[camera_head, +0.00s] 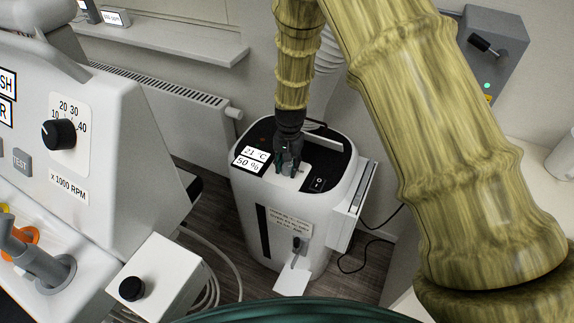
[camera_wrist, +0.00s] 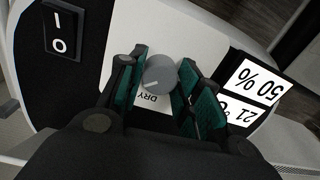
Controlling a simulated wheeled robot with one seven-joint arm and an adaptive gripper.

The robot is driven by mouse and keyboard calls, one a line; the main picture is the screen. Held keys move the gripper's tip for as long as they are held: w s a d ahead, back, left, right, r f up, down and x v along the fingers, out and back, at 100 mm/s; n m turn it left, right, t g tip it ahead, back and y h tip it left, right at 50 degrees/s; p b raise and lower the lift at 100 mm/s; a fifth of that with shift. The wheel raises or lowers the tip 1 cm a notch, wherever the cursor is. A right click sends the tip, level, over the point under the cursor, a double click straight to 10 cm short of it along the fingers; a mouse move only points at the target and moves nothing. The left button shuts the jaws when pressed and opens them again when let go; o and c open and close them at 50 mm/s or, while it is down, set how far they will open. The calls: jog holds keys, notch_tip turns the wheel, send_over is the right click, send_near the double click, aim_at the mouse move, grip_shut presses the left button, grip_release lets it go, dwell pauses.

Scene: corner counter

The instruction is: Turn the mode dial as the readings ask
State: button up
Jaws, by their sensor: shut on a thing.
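The white appliance (camera_head: 247,205) stands on the floor, with a black top panel. Its display (camera_head: 251,158) reads 21 °C and 50 %, and shows upside down in the wrist view (camera_wrist: 251,83). The grey round mode dial (camera_wrist: 160,73) sits on a white plate beside the display. Its pale pointer line aims to the lower left in the wrist view, near the word DRY. Other mode words are hidden by my fingers. My gripper (camera_head: 289,162) reaches down from above, its teal pads (camera_wrist: 163,66) shut on the dial's sides.
An I/O rocker switch (camera_head: 317,184) is beside the plate. A label (camera_head: 290,222) with text too small to read and a small tap-like part are on the appliance's front. A grey-white machine (camera_head: 110,120) with an RPM knob stands at left. A radiator (camera_head: 185,100) is behind.

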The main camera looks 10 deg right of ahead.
aim_at(289, 167)
jog(key=shift+w+r, duration=0.1)
jog(key=shift+w, duration=0.05)
jog(key=o, duration=1)
jog(key=shift+o, duration=0.2)
notch_tip(289, 167, up, 12)
jog(key=shift+d, duration=0.25)
